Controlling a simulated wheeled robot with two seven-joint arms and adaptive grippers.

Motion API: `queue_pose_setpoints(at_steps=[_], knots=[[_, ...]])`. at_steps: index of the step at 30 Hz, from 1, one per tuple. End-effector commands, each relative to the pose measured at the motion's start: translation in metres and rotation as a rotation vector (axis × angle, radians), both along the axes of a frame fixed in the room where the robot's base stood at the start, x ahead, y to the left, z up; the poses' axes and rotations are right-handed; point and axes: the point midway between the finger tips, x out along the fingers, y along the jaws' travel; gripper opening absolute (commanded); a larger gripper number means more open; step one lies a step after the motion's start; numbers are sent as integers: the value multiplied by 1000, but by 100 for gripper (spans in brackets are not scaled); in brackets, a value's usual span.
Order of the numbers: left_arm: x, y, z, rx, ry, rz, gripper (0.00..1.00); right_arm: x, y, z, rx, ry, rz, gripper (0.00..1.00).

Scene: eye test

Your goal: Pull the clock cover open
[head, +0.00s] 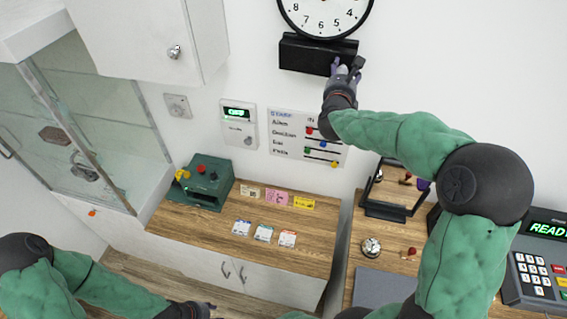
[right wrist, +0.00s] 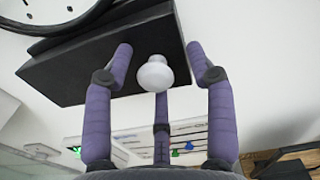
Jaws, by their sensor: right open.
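A round wall clock (head: 325,14) with a white face and black rim is at the top of the head view, cut by the frame. Just below it is a black box-like cover (head: 306,54), which also fills the upper part of the right wrist view (right wrist: 85,60). A white round knob (right wrist: 155,74) sticks out from the cover. My right gripper (head: 347,70) is at the cover's lower right; its purple fingers (right wrist: 160,52) are open on both sides of the knob, with visible gaps. My left gripper (head: 203,310) is low at the bottom edge, its fingers unclear.
A staff board (head: 308,137) and a small panel with a green display (head: 239,124) hang below. A wooden counter (head: 190,222) holds a green box (head: 206,183) and several cards. A framed mirror (head: 395,190), bell (head: 371,247) and register (head: 540,265) stand right.

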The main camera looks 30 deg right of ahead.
Motion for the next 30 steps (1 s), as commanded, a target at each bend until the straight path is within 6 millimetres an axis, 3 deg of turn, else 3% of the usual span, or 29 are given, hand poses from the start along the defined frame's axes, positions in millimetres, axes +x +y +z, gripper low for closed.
queue_pose_setpoints(at_steps=[22,30], knots=[[0,0,-35,0,1,-1,40,-79,70,-2,0,-5,3,56],[0,0,-34,0,0,-1,40,-61,81,-34,-91,141,59,56]])
